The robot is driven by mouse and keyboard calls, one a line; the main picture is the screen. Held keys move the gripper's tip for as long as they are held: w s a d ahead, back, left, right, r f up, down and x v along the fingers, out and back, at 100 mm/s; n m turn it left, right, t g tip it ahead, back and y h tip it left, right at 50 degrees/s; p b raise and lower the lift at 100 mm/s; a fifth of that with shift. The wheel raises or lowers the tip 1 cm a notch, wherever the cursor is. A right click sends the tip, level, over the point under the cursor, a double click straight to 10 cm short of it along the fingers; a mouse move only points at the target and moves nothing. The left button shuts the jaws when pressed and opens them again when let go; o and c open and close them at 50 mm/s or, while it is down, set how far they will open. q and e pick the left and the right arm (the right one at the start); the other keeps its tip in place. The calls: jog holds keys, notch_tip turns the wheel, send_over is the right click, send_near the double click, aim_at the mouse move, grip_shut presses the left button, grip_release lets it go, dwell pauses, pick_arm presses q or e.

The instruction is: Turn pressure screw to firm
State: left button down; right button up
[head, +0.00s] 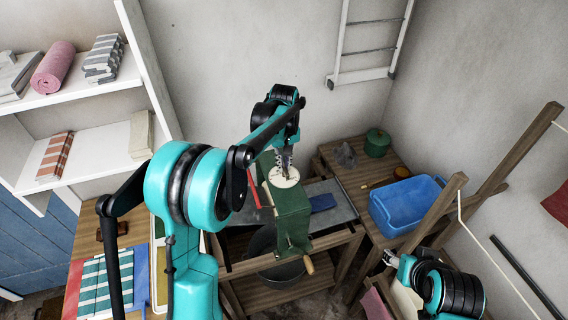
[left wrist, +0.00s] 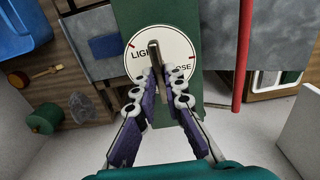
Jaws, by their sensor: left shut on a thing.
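The green wringer (head: 292,218) stands on a wooden frame in the middle of the head view. On its top is a round white dial (head: 284,177). In the left wrist view the dial (left wrist: 175,45) reads "LIGHT" at left and a word ending in "OSE" at right, with red marks near its rim. The pressure screw's metal bar (left wrist: 154,53) crosses the dial roughly up and down. My left gripper (left wrist: 160,78) is shut on the bar's near end, and its fingers hide part of the dial. My right gripper (head: 391,258) is low at right, its jaws unclear.
A red lever (head: 253,188) rises beside the wringer; a wooden crank grip (head: 308,265) is at its lower front. A blue basin (head: 405,205) and a green pot (head: 377,143) stand on the right bench. Shelves with cloths (head: 53,68) are at left. Wooden posts (head: 490,190) stand at right.

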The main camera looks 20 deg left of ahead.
aim_at(284, 166)
pick_arm(q)
jog(key=c, duration=1.6)
grip_release()
notch_tip(284, 166, up, 12)
jog(key=s+f+m+t+b, duration=0.3)
jog(key=s+f+b, duration=0.4)
jog(key=s+f, duration=0.3)
jog(key=s+f+m+t+b, duration=0.4)
jog(key=s+f+b, duration=0.3)
jog(key=s+f, duration=0.4)
jog(key=s, duration=0.5)
